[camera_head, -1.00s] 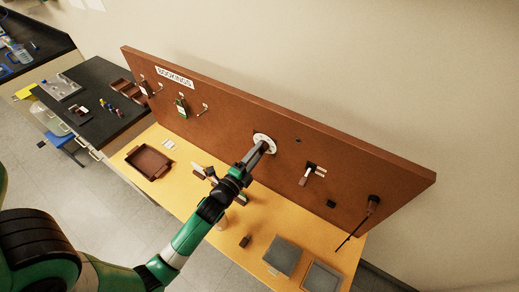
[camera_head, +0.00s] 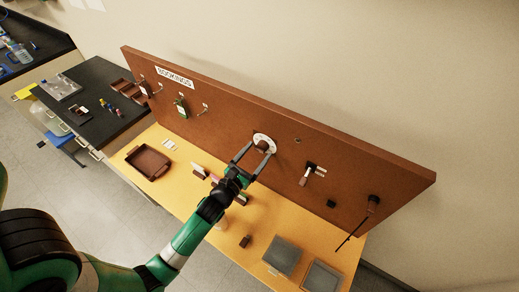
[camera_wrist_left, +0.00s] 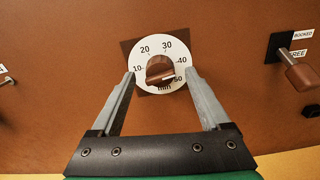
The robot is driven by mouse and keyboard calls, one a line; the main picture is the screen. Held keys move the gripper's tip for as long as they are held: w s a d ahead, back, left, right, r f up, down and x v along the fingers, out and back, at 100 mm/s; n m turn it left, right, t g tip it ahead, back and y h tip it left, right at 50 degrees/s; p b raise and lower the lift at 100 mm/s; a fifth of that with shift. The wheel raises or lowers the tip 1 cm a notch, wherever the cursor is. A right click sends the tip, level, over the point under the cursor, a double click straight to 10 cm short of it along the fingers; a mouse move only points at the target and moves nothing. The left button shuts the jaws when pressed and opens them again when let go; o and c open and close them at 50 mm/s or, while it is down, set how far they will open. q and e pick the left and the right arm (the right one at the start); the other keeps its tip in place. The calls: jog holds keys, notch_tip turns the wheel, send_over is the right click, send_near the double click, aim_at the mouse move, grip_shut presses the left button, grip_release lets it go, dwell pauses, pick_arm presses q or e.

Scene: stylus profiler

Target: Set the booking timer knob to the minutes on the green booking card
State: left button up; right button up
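The booking timer knob (camera_wrist_left: 160,69) is brown and sits on a white round dial (camera_wrist_left: 144,75) marked 10 to 50 and "min"; the dial also shows in the head view (camera_head: 258,137). A pale mark on the knob lies at its lower right, roughly toward the 50; the exact reading is unclear. My left gripper (camera_head: 252,155) is open and empty, its fingers spread in front of the dial, one on each side of the knob and apart from it. The green booking card (camera_head: 182,107) hangs on the board's left part; its number is too small to read. My right gripper is out of view.
A brown slider or lever (camera_wrist_left: 299,71) with BOOKED and FREE labels is right of the dial; it also shows in the head view (camera_head: 306,177). A brown tray (camera_head: 137,165) and grey boxes (camera_head: 284,257) rest on the yellow table.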

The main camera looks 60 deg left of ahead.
pick_arm(q)
jog(key=v, duration=0.8)
jog(key=shift+b, duration=0.35)
jog(key=b+v, duration=0.7)
jog(key=v, duration=0.4)
jog(key=shift+s, duration=0.35)
jog(key=shift+d, duration=0.1)
